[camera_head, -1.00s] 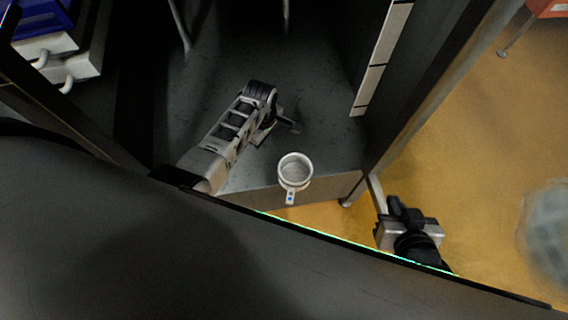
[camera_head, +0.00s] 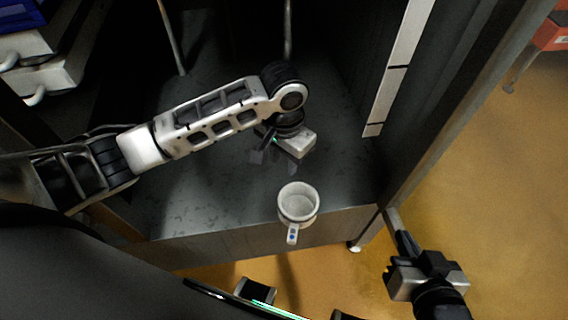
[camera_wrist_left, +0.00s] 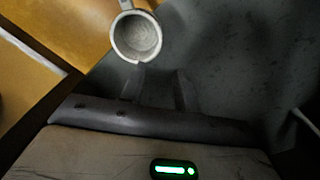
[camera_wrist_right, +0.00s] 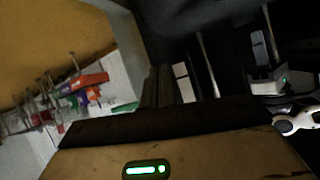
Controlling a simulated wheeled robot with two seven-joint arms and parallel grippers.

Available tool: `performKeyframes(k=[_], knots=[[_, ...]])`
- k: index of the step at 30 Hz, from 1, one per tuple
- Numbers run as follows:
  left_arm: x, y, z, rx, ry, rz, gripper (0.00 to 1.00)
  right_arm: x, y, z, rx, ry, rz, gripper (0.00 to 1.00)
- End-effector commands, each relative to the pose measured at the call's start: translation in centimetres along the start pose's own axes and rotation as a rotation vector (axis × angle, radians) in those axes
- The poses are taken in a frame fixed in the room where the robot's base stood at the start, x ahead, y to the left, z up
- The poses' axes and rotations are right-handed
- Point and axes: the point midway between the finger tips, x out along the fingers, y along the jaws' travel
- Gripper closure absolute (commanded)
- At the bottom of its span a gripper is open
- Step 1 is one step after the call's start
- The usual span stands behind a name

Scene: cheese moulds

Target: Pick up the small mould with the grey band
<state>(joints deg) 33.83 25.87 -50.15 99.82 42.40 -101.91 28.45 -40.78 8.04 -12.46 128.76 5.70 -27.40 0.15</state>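A small white round mould (camera_head: 298,203), open at the top, stands at the front edge of a dark grey shelf. A tab with a blue mark hangs from its front side. I cannot clearly make out a grey band on it. The mould also shows at the top of the left wrist view (camera_wrist_left: 137,38). My left gripper (camera_head: 272,158) is over the shelf, behind the mould, with its fingers apart and nothing between them. My right gripper (camera_head: 402,246) is off to the right beside the shelf leg, empty, its fingers close together in the right wrist view (camera_wrist_right: 162,85).
The dark shelf (camera_head: 200,205) has bare room left of the mould. A dark side panel with a pale strip (camera_head: 390,85) and a metal post stand at the right. White and blue crates (camera_head: 40,65) are at the upper left. The yellow floor (camera_head: 500,180) is open at right.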

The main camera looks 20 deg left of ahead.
Motion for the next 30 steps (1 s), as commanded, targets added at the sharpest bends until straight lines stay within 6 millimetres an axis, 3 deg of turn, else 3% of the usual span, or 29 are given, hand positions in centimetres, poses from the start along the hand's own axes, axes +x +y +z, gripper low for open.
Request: performKeyframes(k=[9,14,30], knots=[[0.0,0.0,0.0,0.001,0.000,0.000,0.68,0.0,0.0,-0.1,0.001,0.000,0.000,1.00],[1.2,0.0,0.0,-0.001,-0.002,0.000,0.68,0.2,0.0,0.3,0.000,0.001,0.000,1.00],[11.7,0.0,0.0,-0.002,-0.001,0.000,0.68,0.9,0.1,1.2,-0.012,0.034,-0.003,1.00]])
